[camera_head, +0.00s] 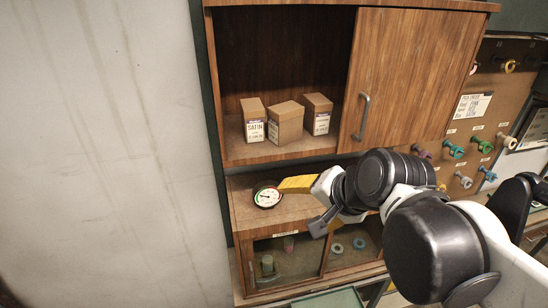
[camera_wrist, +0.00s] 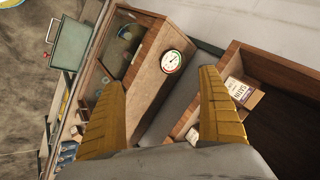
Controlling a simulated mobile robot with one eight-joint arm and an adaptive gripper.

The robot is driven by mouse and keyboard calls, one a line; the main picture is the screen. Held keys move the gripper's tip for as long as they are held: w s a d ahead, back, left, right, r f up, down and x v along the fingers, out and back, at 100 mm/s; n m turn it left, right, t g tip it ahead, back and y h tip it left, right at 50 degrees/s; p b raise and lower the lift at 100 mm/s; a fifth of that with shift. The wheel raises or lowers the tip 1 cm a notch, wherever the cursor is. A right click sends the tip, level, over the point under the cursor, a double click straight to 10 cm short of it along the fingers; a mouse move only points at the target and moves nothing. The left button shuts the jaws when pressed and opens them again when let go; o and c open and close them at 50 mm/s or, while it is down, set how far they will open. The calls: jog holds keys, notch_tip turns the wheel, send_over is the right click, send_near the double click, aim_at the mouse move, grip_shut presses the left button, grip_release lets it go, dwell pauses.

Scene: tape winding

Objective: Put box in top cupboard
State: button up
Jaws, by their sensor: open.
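Three brown cardboard boxes stand upright in the open left part of the top cupboard (camera_head: 283,153): a left box (camera_head: 254,121), a middle box (camera_head: 286,123) and a right box (camera_head: 318,113). The left and right ones show white labels. A labelled box (camera_wrist: 243,93) also shows at the right of the wrist view, inside the cupboard. My gripper (camera_head: 283,184), with yellow fingers, is below the cupboard's floor, above the lower cabinet's top. In the wrist view my gripper (camera_wrist: 160,80) is open, with no box between its fingers.
A wooden sliding door (camera_head: 415,75) covers the cupboard's right part. Tape rolls on pegs (camera_head: 455,150) line the board at right.

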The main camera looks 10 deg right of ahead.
jog(key=s+d+f+n+h, duration=0.2)
jog(key=s+f+n, duration=0.2)
jog(key=n, duration=0.5)
jog(key=shift+s+f+g, duration=0.2)
jog(key=shift+s+g, duration=0.2)
jog(key=shift+s, duration=0.4)
